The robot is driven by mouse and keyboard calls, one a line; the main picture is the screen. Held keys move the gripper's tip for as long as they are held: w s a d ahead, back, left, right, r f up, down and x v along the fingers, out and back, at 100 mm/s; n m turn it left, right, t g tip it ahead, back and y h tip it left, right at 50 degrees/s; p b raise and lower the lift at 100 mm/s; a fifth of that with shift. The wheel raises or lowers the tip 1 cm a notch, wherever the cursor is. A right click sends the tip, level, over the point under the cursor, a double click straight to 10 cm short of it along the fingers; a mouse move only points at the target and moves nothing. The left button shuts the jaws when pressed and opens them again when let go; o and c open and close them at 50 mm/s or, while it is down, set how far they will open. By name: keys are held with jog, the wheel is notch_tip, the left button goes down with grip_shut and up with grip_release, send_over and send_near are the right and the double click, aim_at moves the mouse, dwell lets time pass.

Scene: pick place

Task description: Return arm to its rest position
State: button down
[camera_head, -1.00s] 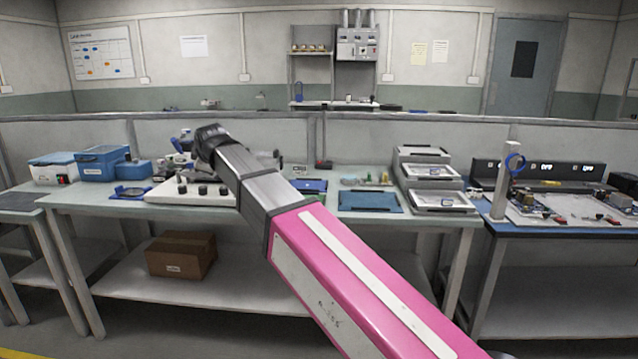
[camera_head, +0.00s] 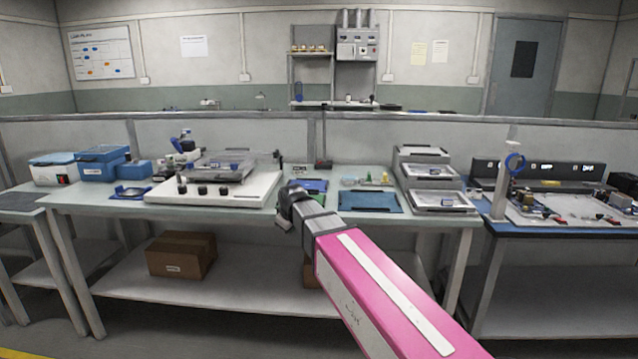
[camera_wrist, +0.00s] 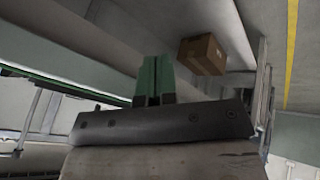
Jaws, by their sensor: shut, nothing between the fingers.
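My arm reaches in from the lower right of the head view, with a pink and white link and a grey forearm. Its dark wrist end hangs at the front edge of the workbench (camera_head: 100,203). The fingers are hidden in the head view. In the wrist view, my gripper (camera_wrist: 153,82) shows two green fingers pressed together, with nothing between them. The gripper touches nothing that I can see. The wrist view looks past the fingers at a cardboard box (camera_wrist: 203,54), which lies on its side of the picture beyond them.
A white board with black knobs (camera_head: 215,190) and a clear-topped device stand on the bench. Blue bins (camera_head: 101,164) are at left, stacked grey trays (camera_head: 436,180) at right. A cardboard box (camera_head: 181,255) sits on the lower shelf. A second bench (camera_head: 570,229) stands at right.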

jog(key=s+d+f+m+g, duration=0.2)
jog(key=s+d+f+m, duration=0.1)
jog(key=s+d+f, duration=0.2)
jog(key=s+d+f+m+g+h, duration=0.1)
jog(key=s+d+f+m, duration=0.3)
jog(key=d+f, duration=0.6)
jog(key=s+d+f+m+g, duration=0.2)
jog(key=s+d+f+m, duration=0.2)
jog(key=d, duration=1)
jog(key=s+f, duration=0.3)
jog(key=s, duration=0.1)
jog(key=shift+s+f+g, duration=0.15)
jog(key=shift+g, duration=0.25)
